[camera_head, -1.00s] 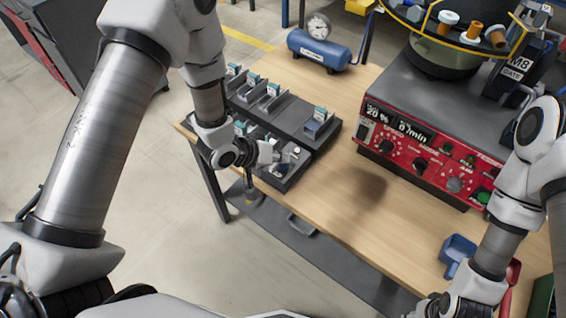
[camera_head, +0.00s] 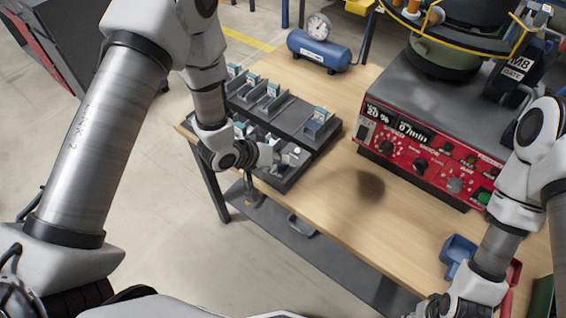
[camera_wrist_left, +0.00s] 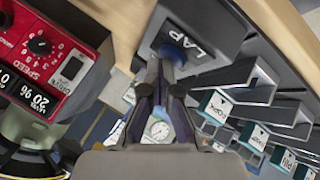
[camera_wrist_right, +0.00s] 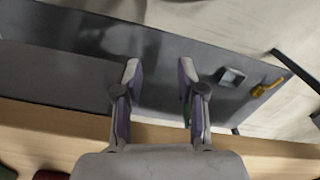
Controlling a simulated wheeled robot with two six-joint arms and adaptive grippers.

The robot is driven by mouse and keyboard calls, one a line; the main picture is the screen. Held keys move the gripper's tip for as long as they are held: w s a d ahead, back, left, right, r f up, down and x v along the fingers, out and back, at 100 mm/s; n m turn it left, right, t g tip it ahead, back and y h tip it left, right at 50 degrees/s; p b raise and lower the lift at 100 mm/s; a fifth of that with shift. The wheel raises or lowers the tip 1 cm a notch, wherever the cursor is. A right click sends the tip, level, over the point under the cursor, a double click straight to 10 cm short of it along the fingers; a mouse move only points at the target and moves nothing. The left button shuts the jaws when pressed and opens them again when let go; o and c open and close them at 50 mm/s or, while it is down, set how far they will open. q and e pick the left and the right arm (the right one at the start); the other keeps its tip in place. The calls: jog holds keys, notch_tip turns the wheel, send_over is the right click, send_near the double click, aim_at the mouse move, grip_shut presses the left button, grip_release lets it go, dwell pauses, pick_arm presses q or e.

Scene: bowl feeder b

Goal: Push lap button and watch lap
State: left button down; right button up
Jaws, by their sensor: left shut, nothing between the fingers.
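The lap button shows in the left wrist view as a blue cap (camera_wrist_left: 172,48) on a grey block, beside a black plate (camera_wrist_left: 198,45) lettered LAP. My left gripper (camera_wrist_left: 166,68) is shut and empty, its fingertips at the blue cap and partly covering it. I cannot tell whether they touch or press it. In the head view the left gripper (camera_head: 290,158) is over the near end of the dark tray rack (camera_head: 292,178), and the button is not clearly visible. My right gripper (camera_wrist_right: 160,75) is open and empty above the table's front edge.
The red feeder control box (camera_head: 425,150) reads 20 % and 0 /min, with a bowl (camera_head: 445,55) on top. A blue tank with a gauge (camera_head: 318,48) stands at the back. A blue bin (camera_head: 458,250) is at the front right. Bare wood (camera_head: 345,215) lies between rack and box.

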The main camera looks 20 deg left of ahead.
aim_at(281, 166)
pick_arm(q)
jog(key=shift+r+p, duration=0.6)
jog(key=shift+r, duration=0.15)
notch_tip(281, 166, up, 5)
jog(key=p, duration=0.4)
jog(key=shift+r+p, duration=0.1)
jog(key=shift+p, duration=0.2)
